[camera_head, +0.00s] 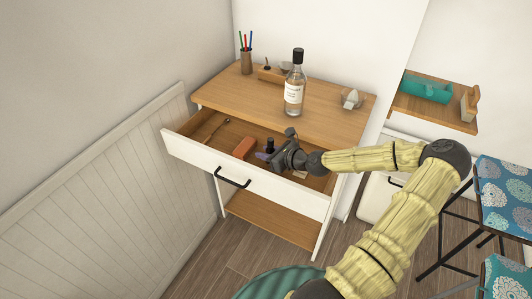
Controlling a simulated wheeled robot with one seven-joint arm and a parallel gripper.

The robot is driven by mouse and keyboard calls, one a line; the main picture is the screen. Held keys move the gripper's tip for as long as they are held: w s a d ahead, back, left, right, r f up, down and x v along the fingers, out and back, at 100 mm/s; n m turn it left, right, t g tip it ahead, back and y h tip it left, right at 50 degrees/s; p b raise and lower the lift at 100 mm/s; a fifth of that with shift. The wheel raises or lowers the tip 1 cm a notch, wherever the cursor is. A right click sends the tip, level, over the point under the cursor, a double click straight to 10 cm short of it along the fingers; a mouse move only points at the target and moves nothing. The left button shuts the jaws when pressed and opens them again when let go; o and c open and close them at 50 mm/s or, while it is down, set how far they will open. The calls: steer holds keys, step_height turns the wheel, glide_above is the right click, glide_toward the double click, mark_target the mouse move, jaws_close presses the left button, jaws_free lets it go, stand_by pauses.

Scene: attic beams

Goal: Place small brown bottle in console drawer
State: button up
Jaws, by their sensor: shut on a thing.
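The console drawer (245,178) is pulled open, with a white front and a black handle. A small dark bottle (270,144) with a black cap shows inside the drawer opening, right at my gripper (276,159). My gripper is low over the drawer and shut on this bottle; the fingers hide part of it. I cannot tell whether the bottle touches the drawer floor. Its brown colour is hard to make out at this size.
The drawer also holds a reddish-brown block (244,148) and a thin spoon-like item (217,129). On the console top (235,92) stand a tall labelled bottle (294,90), a pencil cup (247,64) and a glass bowl (350,99). Patterned stools (503,195) stand at right.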

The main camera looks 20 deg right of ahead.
steer(key=shift+f, duration=0.1)
steer(key=o, duration=1)
steer(key=shift+s+d+r, duration=0.15)
steer(key=shift+s+r, duration=0.05)
steer(key=v, duration=1.1)
steer(key=shift+s+d+p, duration=0.1)
steer(key=shift+s+p, duration=0.1)
steer(key=shift+p, duration=0.2)
